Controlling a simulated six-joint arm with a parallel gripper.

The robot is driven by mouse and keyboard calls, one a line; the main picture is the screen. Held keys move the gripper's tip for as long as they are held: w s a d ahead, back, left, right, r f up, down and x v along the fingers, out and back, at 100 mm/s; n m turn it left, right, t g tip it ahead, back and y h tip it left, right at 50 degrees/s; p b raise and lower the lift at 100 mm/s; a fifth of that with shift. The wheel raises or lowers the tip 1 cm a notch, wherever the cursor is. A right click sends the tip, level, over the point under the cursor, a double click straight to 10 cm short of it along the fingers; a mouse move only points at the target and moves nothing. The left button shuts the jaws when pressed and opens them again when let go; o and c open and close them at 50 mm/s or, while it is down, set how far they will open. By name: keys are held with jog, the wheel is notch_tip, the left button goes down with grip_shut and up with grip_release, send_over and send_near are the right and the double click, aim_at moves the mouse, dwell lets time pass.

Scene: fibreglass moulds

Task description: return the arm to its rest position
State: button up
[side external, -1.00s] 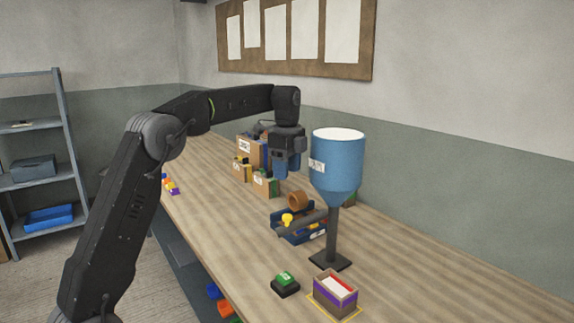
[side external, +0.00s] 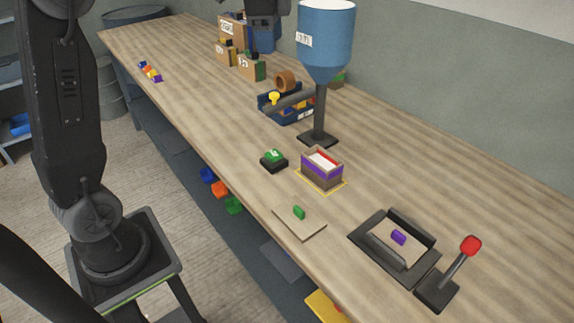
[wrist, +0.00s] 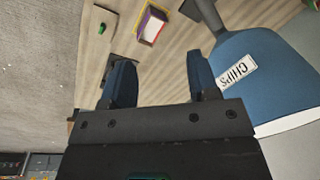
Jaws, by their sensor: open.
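My gripper (side external: 265,22) is at the top edge of the side view, left of the blue hopper and above the bench (side external: 200,110). The upper part of my arm is cut off there. In the wrist view my gripper (wrist: 159,60) has its two blue fingers well apart, with only bare bench between them. Nothing is held. The blue hopper (wrist: 245,75), labelled CHIPS, is close to the right finger in the wrist view. It also shows on its dark stand in the side view (side external: 325,45).
An open box (side external: 322,170) and a green button (side external: 273,159) stand before the hopper. A press tray (side external: 400,262) and red-knobbed lever (side external: 455,275) are at the near end. Cartons (side external: 252,68) and a blue tool tray (side external: 290,115) stand farther back. The bench's left middle is clear.

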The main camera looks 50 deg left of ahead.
jog(key=s+d+f+n+t, duration=0.1)
jog(key=s+d+f+n, duration=0.2)
jog(key=s, duration=0.4)
jog(key=s+d+f+n+t, duration=0.1)
jog(key=s+d+f+n, duration=0.2)
jog(key=s+d, duration=0.2)
jog(key=s+d+f+n+t, duration=0.2)
jog(key=s+d+f+n, duration=0.1)
jog(key=s, duration=0.7)
jog(key=shift+s+d+n, duration=0.25)
jog(key=shift+d+n, duration=0.15)
jog(key=shift+d, duration=0.2)
